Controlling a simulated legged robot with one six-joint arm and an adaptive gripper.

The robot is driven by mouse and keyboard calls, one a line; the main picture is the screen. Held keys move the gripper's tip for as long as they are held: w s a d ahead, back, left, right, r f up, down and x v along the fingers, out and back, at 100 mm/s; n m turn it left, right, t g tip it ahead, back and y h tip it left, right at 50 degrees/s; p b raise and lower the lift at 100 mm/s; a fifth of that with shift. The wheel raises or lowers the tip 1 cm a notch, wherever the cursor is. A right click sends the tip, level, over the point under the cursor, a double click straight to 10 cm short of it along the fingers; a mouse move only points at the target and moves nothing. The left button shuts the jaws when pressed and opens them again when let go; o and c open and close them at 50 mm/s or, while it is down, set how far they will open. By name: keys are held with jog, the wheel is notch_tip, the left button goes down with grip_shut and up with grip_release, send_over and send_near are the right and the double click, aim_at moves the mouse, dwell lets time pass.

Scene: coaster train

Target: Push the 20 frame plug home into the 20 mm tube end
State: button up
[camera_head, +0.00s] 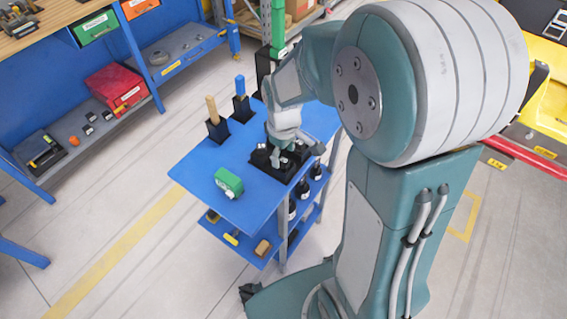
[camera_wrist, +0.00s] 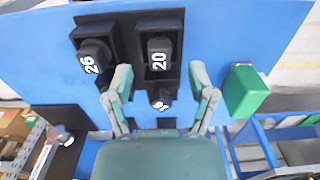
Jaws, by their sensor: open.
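A black plug marked 20 (camera_wrist: 158,45) sits upright in a black holder (camera_wrist: 127,28) on the blue cart top. Beside it in the wrist view is a black plug marked 26 (camera_wrist: 95,58). A smaller dark piece with a white mark (camera_wrist: 161,97) sits closer to my wrist; its number is unreadable. My gripper (camera_wrist: 160,82) is open, its fingers on either side of the gap between the 20 plug and this piece, holding nothing. In the head view my gripper (camera_head: 292,158) is low over the holder (camera_head: 262,160). I cannot pick out the 20 mm tube end.
A green box (camera_head: 228,182) stands near the cart's edge, right of my gripper in the wrist view (camera_wrist: 245,92). A wooden-handled tool (camera_head: 212,108) and a blue-handled tool (camera_head: 240,88) stand in black holders. Dark bottles (camera_head: 303,190) line the cart's side.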

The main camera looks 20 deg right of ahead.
notch_tip(320, 180, down, 2)
jog(key=shift+f, duration=0.25)
grip_shut()
jog(key=shift+r, duration=0.1)
jog(key=shift+r, duration=0.6)
jog(key=s+a+r, duration=0.1)
jog(key=s+r, duration=1)
jog(key=s, duration=0.3)
jog(key=shift+r, duration=0.35)
